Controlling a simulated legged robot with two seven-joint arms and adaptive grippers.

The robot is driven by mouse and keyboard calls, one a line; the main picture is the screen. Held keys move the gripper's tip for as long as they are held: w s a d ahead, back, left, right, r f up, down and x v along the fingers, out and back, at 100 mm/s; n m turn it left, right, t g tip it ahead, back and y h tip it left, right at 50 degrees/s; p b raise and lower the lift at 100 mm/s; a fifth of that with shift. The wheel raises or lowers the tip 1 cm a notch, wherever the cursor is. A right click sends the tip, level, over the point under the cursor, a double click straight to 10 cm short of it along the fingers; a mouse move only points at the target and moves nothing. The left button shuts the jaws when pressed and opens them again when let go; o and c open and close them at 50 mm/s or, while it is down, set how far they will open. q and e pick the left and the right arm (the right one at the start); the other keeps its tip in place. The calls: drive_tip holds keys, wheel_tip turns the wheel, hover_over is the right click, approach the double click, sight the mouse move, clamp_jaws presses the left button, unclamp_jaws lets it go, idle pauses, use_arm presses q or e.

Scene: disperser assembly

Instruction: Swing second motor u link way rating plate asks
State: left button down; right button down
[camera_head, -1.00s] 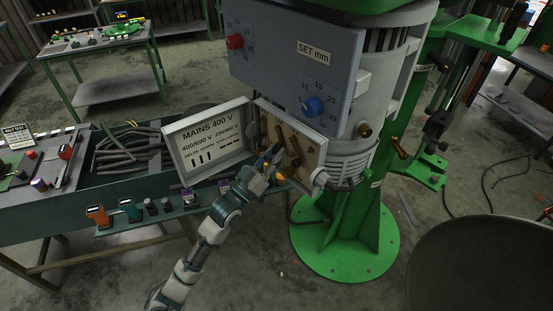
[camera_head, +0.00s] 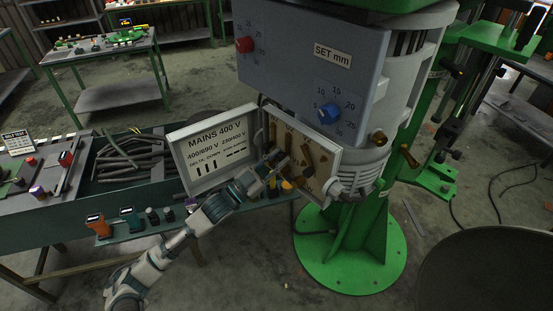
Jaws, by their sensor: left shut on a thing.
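The open motor terminal box (camera_head: 328,160) is on the side of the grey motor (camera_head: 365,170). Brass-coloured links stand in it, one at the left (camera_head: 273,130) and others at the middle (camera_head: 289,142) and right (camera_head: 307,154). The white plate (camera_head: 214,148) on the open lid reads MAINS 400 V, 400/690 V, 230/400 V, with delta down and star across drawings. My left gripper (camera_head: 278,164) is shut on a link in the lower part of the box. Its fingers hide the link's lower end, and I cannot tell which link it is. My right gripper is out of view.
The grey control panel (camera_head: 300,60) with red and blue knobs overhangs the box. A shelf (camera_head: 150,226) with several small tools and a bin of dark hoses (camera_head: 130,155) lie left. The green column base (camera_head: 350,255) stands below.

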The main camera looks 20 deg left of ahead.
use_arm(q)
drive_tip(key=shift+f, duration=0.15)
drive_tip(key=c, duration=1)
unclamp_jaws()
drive_tip(key=shift+w, duration=0.15)
drive_tip(key=shift+o, duration=0.2)
drive_tip(key=shift+a, duration=0.1)
drive_tip(key=v, duration=1.2)
